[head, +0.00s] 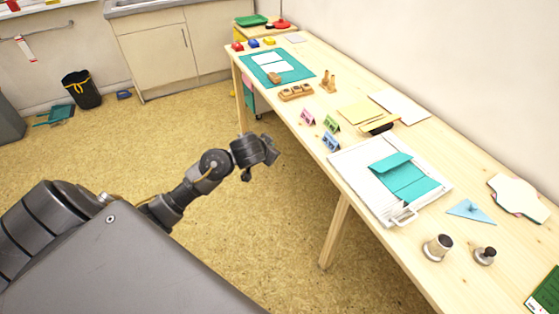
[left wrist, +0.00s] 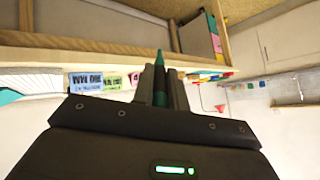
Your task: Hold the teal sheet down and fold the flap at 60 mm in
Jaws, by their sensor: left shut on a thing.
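The teal sheet (head: 408,187) lies on a white board (head: 352,172) on the wooden table. Its far part, the flap (head: 390,162), looks tilted up along a crease. A pale clip or handle (head: 404,216) is at the board's near edge. My left gripper (head: 275,150) is left of the table, out over the floor and apart from the sheet. In the left wrist view my left gripper (left wrist: 161,88) is shut on a thin dark green pointed stick (left wrist: 160,68). My right gripper is in no view.
Small pink, green and blue stands (head: 330,141) are beyond the board. Nearer are a blue triangle (head: 472,211), a metal cup (head: 437,247) and a dark-knobbed stamp (head: 485,255). Cards (head: 362,112) and a teal mat (head: 308,73) lie farther back.

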